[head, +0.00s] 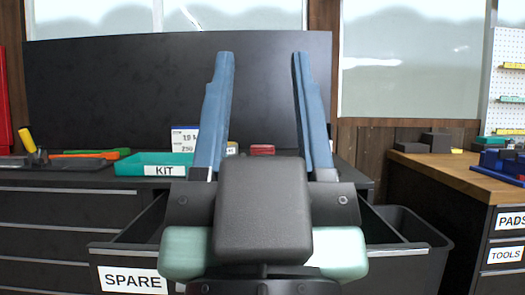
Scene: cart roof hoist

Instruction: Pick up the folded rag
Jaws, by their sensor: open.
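My gripper (263,58) is in the middle of the head view, close to the camera. Its two long blue fingers stand wide apart with nothing between them. I cannot make out the folded rag in this view. An open drawer labelled SPARE (108,254) juts out behind my gripper, and its inside is mostly hidden by my gripper and arm.
A green KIT tray (140,160), a white card (184,139) and a small red item (262,149) are on the dark bench. A black panel (100,90) stands behind. A dark bin (425,240) and a wooden-topped bench (445,172) are at right.

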